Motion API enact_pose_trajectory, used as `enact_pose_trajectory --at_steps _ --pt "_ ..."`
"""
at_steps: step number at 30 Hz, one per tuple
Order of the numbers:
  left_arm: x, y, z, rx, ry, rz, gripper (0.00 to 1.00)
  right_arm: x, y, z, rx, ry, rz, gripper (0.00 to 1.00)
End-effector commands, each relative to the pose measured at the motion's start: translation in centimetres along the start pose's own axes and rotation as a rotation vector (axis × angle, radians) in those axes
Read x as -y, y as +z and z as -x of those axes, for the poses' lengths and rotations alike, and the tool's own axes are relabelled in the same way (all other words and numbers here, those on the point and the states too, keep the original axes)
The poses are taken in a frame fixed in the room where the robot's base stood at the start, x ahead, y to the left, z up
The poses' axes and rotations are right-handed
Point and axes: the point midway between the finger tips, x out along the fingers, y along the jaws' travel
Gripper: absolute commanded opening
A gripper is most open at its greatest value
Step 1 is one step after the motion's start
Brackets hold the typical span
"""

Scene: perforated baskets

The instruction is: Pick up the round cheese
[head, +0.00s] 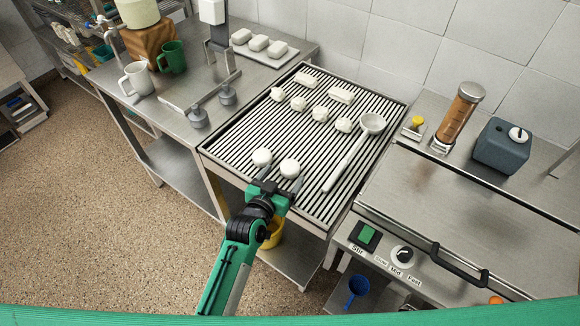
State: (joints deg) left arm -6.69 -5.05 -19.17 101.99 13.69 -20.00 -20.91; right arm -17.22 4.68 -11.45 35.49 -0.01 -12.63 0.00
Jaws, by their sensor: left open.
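Two round white cheeses sit near the front edge of the slatted draining rack (225,140), a left one (262,157) and a right one (289,168). My left gripper (277,182) is open at the rack's front edge, with its fingertips close to these two. The right cheese is just beyond the gap between the fingers. I cannot tell whether a finger touches either cheese. Several lumpy white pieces (320,113) lie in a row farther back, with two white blocks (340,96) behind them. My right gripper is not in view.
A white ladle (345,158) lies on the rack to the right. A steel machine (470,215) with a handle stands at right. Rack space between the rows is clear.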

Motion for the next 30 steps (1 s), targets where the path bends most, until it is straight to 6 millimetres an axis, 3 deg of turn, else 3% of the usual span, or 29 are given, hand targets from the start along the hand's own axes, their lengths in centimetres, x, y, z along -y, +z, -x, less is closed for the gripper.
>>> enact_pose_trajectory --at_steps 7,17,25,30 --pt "-0.1 -0.1 -3.0 0.000 -0.001 0.000 0.79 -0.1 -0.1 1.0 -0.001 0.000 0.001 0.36" --pt "-0.1 0.1 -3.6 0.000 -0.001 0.000 0.79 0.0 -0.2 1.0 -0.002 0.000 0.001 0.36" --pt "-0.1 0.1 -3.5 0.000 -0.001 -0.001 0.30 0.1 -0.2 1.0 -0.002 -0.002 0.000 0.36" --pt "-0.1 0.0 -3.5 -0.001 -0.001 -0.001 0.30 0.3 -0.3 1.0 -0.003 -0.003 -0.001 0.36"
